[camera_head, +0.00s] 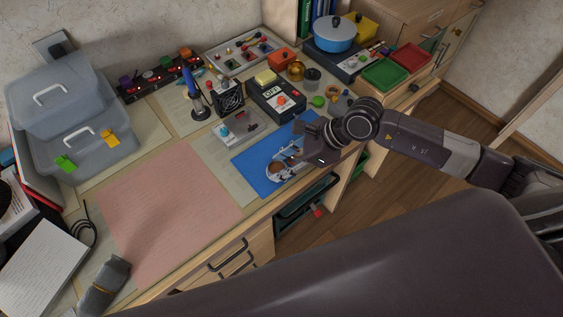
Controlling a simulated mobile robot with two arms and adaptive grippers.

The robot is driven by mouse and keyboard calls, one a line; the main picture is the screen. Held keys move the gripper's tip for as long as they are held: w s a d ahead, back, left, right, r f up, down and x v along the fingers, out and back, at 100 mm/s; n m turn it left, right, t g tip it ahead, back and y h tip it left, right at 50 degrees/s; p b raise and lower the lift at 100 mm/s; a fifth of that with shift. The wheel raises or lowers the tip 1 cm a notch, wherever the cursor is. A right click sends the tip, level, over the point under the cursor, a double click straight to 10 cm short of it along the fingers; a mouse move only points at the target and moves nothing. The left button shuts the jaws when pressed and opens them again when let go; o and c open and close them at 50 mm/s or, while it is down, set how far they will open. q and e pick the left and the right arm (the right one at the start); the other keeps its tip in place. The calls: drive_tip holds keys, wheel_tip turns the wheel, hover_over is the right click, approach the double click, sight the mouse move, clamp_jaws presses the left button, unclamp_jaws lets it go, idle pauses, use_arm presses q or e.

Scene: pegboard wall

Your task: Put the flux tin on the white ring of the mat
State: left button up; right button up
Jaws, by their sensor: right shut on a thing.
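The blue mat (258,178) lies near the front edge of the bench. My right gripper (284,167) reaches in from the right and is low over this mat. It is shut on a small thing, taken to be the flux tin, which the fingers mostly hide. Pale and brownish patches show around the fingertips, where the white ring of the mat is partly covered. I cannot tell whether the held thing touches the mat. My left gripper is not in view.
A clear case (236,126), a black device with a display (275,97) and a soldering iron in its stand (196,98) are behind the mat. Green (385,75) and red (411,57) trays stand at the back right. The pink mat (165,210) at left is bare.

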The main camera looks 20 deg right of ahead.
drive_tip(key=o, duration=1.2)
drive_tip(key=shift+c, duration=0.2)
drive_tip(key=shift+r, duration=0.2)
drive_tip(key=shift+d+r, duration=0.2)
drive_tip(key=shift+d, duration=0.15)
drive_tip(key=b+v, duration=0.1)
drive_tip(key=v, duration=1)
drive_tip(key=shift+b, duration=0.35)
drive_tip(key=shift+s, duration=0.1)
